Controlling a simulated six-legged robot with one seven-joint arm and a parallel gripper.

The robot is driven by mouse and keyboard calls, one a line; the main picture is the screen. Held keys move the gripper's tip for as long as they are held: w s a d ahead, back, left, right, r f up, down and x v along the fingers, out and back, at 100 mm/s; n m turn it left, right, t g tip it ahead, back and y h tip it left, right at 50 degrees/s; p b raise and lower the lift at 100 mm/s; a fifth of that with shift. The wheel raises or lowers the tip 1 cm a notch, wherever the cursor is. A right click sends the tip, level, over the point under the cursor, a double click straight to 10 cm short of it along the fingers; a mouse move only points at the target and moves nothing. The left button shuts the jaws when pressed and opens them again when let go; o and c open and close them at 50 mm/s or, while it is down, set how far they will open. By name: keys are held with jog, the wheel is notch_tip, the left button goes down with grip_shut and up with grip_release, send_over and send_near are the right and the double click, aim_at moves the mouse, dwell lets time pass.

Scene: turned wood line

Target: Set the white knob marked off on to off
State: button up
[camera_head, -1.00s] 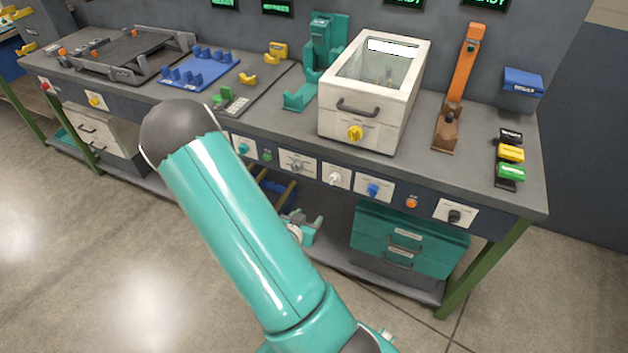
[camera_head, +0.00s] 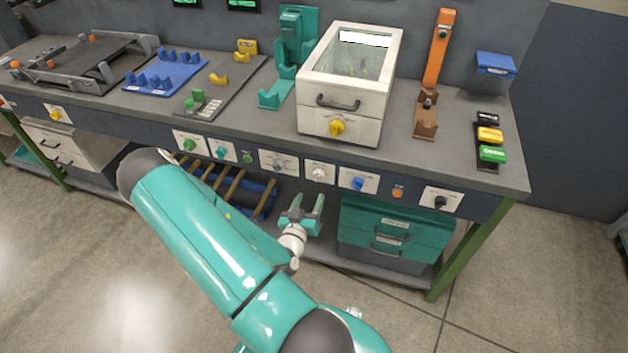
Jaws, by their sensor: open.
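The white knob (camera_head: 318,173) sits on a pale plate (camera_head: 310,166) on the bench's front panel, between a grey knob and a blue knob. Its marks are too small to read, and I cannot tell its setting. My gripper (camera_head: 305,207) is below and slightly left of the white knob, in front of the lower shelf. Its two teal fingers point up and are apart, with nothing between them. It does not touch the knob.
Neighbours on the panel are a grey knob (camera_head: 279,165), a blue knob (camera_head: 357,184) and an orange button (camera_head: 398,192). A white box with a yellow knob (camera_head: 337,128) stands above. Teal drawers (camera_head: 395,230) are right of my gripper. Open floor lies in front.

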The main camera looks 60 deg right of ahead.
aim_at(317, 180)
jog(key=d, duration=0.2)
jog(key=w+d, duration=0.1)
jog(key=d, duration=0.5)
jog(key=shift+w+d, duration=0.25)
jog(key=shift+w, duration=0.05)
jog(key=shift+c, duration=0.2)
jog(key=c, duration=0.9)
